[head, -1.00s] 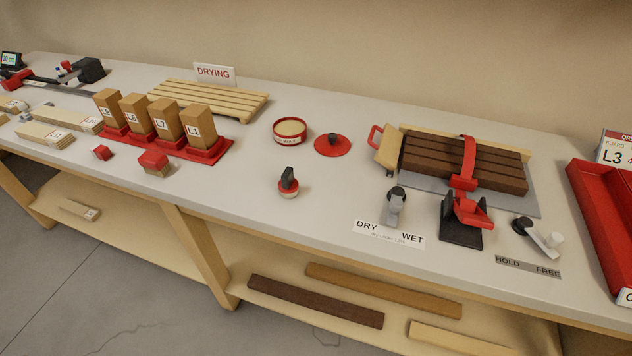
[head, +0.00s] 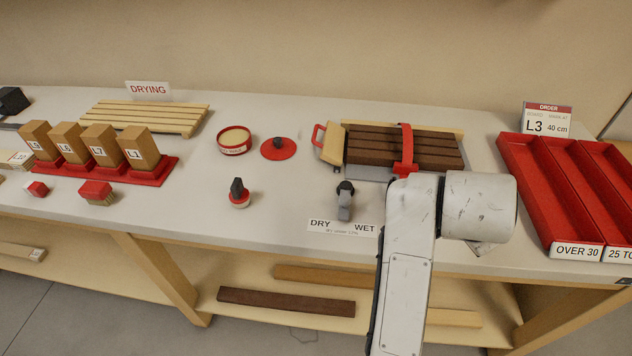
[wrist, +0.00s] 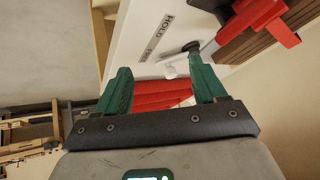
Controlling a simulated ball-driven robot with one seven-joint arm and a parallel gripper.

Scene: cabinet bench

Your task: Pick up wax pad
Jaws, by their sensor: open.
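The likely wax pad (head: 239,193) is a small round pad with a red and white base and a black upright handle. It stands on the bench, in front of an open round red tin of pale wax (head: 234,140). A red lid (head: 278,148) with a black knob lies right of the tin. My gripper (wrist: 160,66) shows in the wrist view with its two green fingers wide apart and nothing between them. In the head view my arm covers the bench front right of the pad, and the gripper itself is hidden. The pad is not in the wrist view.
A clamp fixture with dark boards (head: 430,150) stands right of the lid, with a grey lever (head: 345,202) and DRY/WET label in front. Red sorting bins (head: 540,190) are at right. Labelled blocks (head: 98,145) and a red-topped brush (head: 96,191) are left. Bench around the pad is clear.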

